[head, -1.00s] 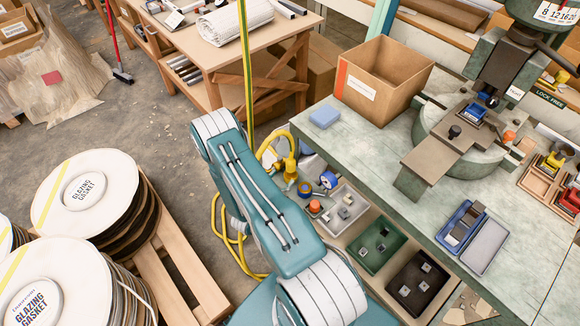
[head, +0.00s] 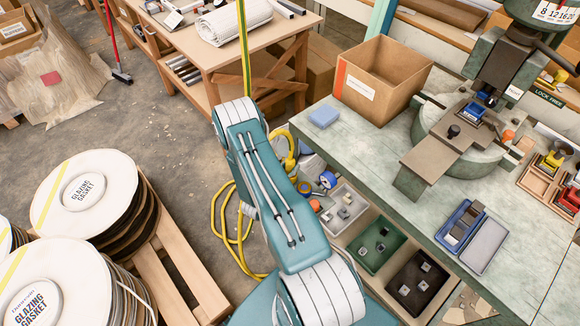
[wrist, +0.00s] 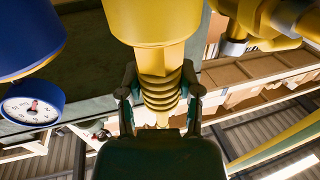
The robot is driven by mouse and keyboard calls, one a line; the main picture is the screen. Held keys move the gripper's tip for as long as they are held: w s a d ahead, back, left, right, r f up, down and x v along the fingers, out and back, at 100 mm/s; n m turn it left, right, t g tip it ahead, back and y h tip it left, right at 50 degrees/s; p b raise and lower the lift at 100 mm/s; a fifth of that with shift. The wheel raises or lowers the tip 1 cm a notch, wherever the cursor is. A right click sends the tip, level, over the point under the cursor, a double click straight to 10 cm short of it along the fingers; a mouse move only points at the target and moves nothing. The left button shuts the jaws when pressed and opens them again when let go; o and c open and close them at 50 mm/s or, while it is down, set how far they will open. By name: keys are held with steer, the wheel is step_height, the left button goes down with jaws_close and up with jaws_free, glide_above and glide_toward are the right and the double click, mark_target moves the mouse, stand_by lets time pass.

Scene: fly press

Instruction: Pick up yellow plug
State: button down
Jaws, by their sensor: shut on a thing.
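The yellow plug (wrist: 155,22) fills the top middle of the wrist view, with a ribbed yellow neck (wrist: 160,92) below its wide body. My gripper (wrist: 160,96) has one finger on each side of this ribbed neck and is shut on it. The far end of the plug is out of frame. In the head view my gripper is hidden behind my teal arm. A curved yellow part (head: 291,150) shows just right of the arm there; I cannot tell whether it belongs to the plug.
A blue-rimmed gauge (wrist: 32,104) hangs left of the plug, and yellow pipework (wrist: 265,18) is close at right. A yellow cable (head: 222,232) loops on the floor left of my arm. The green bench (head: 400,215) with a cardboard box (head: 378,85) stands at right.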

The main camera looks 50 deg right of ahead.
mark_target(289, 161)
steer(key=shift+r, duration=0.5)
step_height(289, 161, up, 2)
steer(key=shift+r, duration=0.15)
steer(key=s+a+r, duration=0.9)
steer(key=s, duration=0.2)
steer(key=w+d+f+m+g, duration=0.3)
steer(key=d+f+g, duration=0.3)
steer(key=d+f, duration=0.2)
steer(key=shift+w+f+m, duration=0.25)
steer(key=shift+w+m, duration=0.05)
steer(key=shift+m, duration=0.3)
steer(key=shift+f, duration=1.8)
stand_by(1.3)
stand_by(0.4)
